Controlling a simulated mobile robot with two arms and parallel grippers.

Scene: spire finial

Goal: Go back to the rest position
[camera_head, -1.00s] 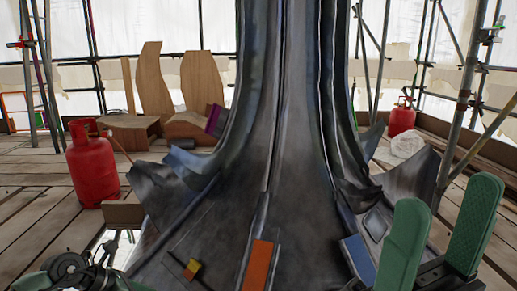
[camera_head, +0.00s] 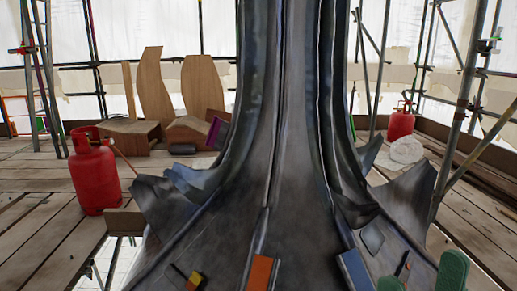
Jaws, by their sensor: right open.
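My right gripper (camera_head: 422,281) shows at the bottom right edge. Only the tips of its two green fingers are in view, and they stand apart with nothing between them. The rest of it is cut off by the frame. It is in front of the lower right flare of the dark metal spire (camera_head: 292,150). My left gripper is out of the picture.
An orange block (camera_head: 262,272), a blue block (camera_head: 355,270) and a small yellow-and-red block (camera_head: 194,282) are on the spire's lower slope. A red gas cylinder (camera_head: 93,178) stands left on the planks. Scaffold poles (camera_head: 463,110) rise at right.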

